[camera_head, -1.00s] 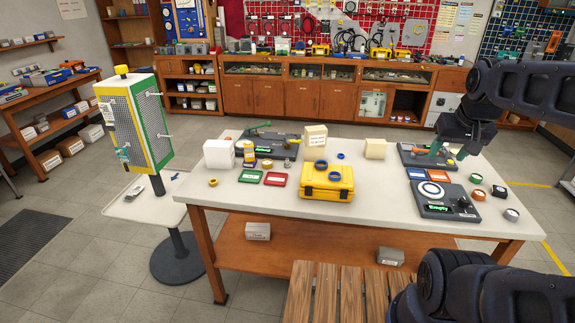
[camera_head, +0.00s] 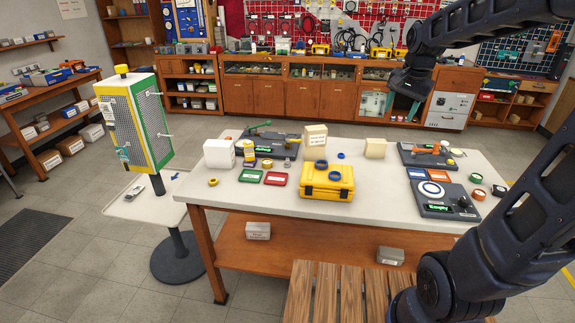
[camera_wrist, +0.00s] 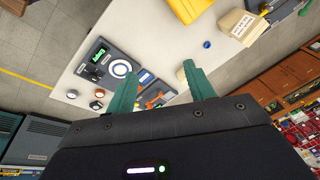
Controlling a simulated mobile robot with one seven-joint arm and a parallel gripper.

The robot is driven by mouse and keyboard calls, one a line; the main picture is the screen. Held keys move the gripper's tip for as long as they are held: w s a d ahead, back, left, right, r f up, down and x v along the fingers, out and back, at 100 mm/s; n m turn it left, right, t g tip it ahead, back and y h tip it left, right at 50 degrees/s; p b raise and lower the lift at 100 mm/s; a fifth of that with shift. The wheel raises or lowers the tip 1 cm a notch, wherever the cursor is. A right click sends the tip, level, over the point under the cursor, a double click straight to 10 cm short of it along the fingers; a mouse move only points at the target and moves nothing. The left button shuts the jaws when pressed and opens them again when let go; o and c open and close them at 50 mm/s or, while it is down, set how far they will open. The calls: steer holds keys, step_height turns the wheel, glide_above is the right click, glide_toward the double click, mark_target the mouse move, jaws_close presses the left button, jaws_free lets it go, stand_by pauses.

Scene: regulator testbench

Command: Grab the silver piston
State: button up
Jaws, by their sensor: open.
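My gripper (camera_head: 401,108) is raised well above the back right of the white-topped workbench (camera_head: 385,200), its two green fingers apart. In the wrist view my gripper (camera_wrist: 160,90) is open with nothing between its fingers. A small silver-grey piece (camera_head: 287,163) sits at the front of the left bench device (camera_head: 265,150); it may be the silver piston but is too small to be sure. The right bench device (camera_head: 420,156) carries an orange part (camera_head: 426,150) and a small grey piece (camera_head: 445,143) that I cannot identify. My gripper touches none of them.
A yellow case (camera_head: 327,184), white box (camera_head: 219,153) and beige boxes stand on the bench. A display unit (camera_head: 440,200) and several small round rolls lie at the right. A mesh stand (camera_head: 135,120) is at the left.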

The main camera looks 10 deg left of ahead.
steer(key=w+a+f+m, duration=0.3)
steer(key=w+a, duration=0.5)
steer(key=w, duration=0.1)
steer(key=m+g, duration=0.3)
steer(key=m, duration=0.5)
glide_above(287, 164)
steer(key=w, duration=0.1)
step_height(287, 164, down, 22)
steer(key=shift+d+f+h, duration=0.3)
steer(key=shift+f+h, duration=0.1)
steer(key=shift+f, duration=0.05)
step_height(287, 164, down, 4)
steer(key=shift+f, duration=0.15)
steer(key=shift+s+a+f, duration=0.1)
steer(key=shift+a+f, duration=0.05)
steer(key=shift+f, duration=1.3)
steer(key=shift+a+f, duration=0.1)
steer(key=shift+f, duration=1.35)
steer(key=c, duration=1.1)
